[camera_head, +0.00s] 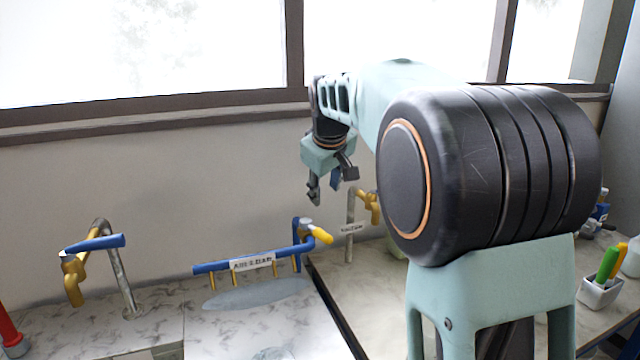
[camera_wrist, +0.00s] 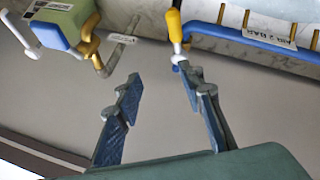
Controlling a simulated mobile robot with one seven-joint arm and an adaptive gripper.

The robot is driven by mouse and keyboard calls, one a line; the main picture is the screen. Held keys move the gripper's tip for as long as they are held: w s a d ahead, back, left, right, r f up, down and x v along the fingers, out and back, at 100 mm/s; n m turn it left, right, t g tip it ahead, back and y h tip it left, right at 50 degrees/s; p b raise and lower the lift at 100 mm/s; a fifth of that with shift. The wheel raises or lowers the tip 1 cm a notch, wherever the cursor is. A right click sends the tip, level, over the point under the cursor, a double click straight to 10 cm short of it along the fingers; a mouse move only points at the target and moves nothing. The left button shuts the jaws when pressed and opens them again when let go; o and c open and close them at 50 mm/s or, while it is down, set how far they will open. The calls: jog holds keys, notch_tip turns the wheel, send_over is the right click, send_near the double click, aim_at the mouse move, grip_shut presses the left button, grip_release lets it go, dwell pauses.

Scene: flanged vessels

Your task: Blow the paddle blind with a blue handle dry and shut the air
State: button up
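No paddle blind with a blue handle can be made out in either view. The blue air pipe (camera_head: 220,266) carries a white label reading roughly "AIR 2 BAR" and several brass nozzles pointing down. It also shows in the wrist view (camera_wrist: 225,34). A yellow valve handle (camera_head: 322,235) sits at its right end; in the wrist view the handle (camera_wrist: 174,25) is at the top centre. I cannot tell whether the air is on. My gripper (camera_head: 325,190) hangs above and behind the valve. In the wrist view my gripper (camera_wrist: 165,85) is open, with nothing between its fingers.
A brass tap with a blue lever (camera_head: 95,243) stands left. Another brass tap (camera_head: 368,205) with a label stands right of the air pipe. A grey oval patch (camera_head: 258,293) lies below the pipe. A small white holder (camera_head: 600,293) with pens is at right. The wall and windows stand behind.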

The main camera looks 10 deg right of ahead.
aim_at(322, 232)
jog(key=shift+m+g, duration=0.3)
jog(key=shift+g, duration=0.4)
jog(key=w+f, duration=0.1)
jog(key=f, duration=0.7)
jog(key=w+f+p, duration=0.1)
jog(key=f, duration=0.3)
jog(key=shift+w+a+f, duration=0.15)
jog(key=shift+w+f, duration=0.15)
jog(key=shift+c, duration=0.4)
grip_shut()
